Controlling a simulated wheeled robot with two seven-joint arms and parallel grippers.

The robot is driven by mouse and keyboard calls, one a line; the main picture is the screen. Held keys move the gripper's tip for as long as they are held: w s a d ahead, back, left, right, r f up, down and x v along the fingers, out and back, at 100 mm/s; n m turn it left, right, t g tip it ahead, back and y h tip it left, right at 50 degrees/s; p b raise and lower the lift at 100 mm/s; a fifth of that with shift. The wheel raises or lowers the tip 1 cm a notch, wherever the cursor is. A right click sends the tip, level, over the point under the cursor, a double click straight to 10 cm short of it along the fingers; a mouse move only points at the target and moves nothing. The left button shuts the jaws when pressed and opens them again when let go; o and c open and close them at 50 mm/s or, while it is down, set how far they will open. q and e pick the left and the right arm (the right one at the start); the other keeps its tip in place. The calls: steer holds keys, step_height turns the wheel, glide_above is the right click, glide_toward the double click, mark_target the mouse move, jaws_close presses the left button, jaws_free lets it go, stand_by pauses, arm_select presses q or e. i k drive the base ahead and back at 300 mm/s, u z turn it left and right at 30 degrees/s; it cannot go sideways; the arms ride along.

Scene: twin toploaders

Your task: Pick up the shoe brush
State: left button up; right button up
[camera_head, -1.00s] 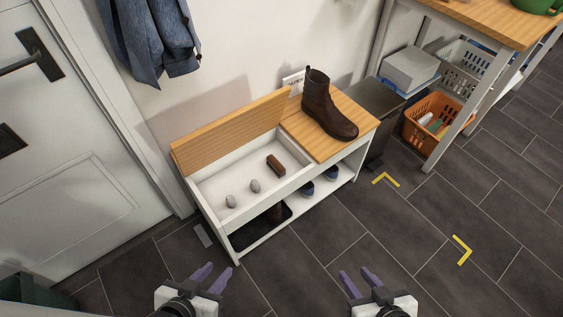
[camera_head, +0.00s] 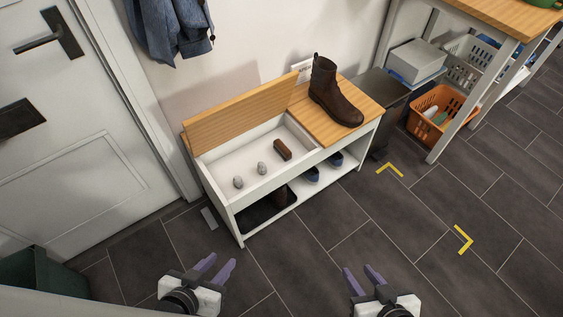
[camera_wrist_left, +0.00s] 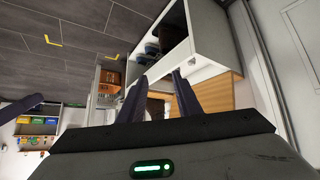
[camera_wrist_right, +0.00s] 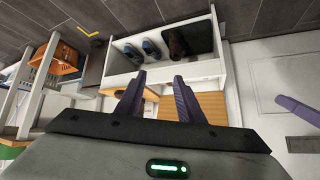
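The shoe brush (camera_head: 283,149), a small brown block, lies in the open white compartment of the shoe bench (camera_head: 220,162). Two small grey lumps (camera_head: 262,168) lie to its left in the same compartment. The left wooden lid (camera_head: 238,110) of the bench is raised. My left gripper (camera_head: 217,267) is open and empty, in front of the bench and apart from it. My right gripper (camera_head: 362,278) is open and empty over the floor, also apart from the bench. In both wrist views the fingers stand apart with nothing between them; the brush is not visible there.
A brown boot (camera_head: 332,92) stands on the bench's closed right lid (camera_head: 318,125). Blue shoes (camera_head: 312,174) sit on the lower shelf. A dark bin (camera_head: 385,95) and a table with an orange basket (camera_head: 440,112) stand at right. Floor before the bench is clear.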

mark_target(280, 149)
steer(key=u, duration=0.05)
steer(key=k, duration=0.85)
steer(key=z, duration=1.05)
steer(key=i, duration=1.55)
steer(key=u, duration=0.8)
steer(key=i, duration=1.05)
steer(key=u, duration=1)
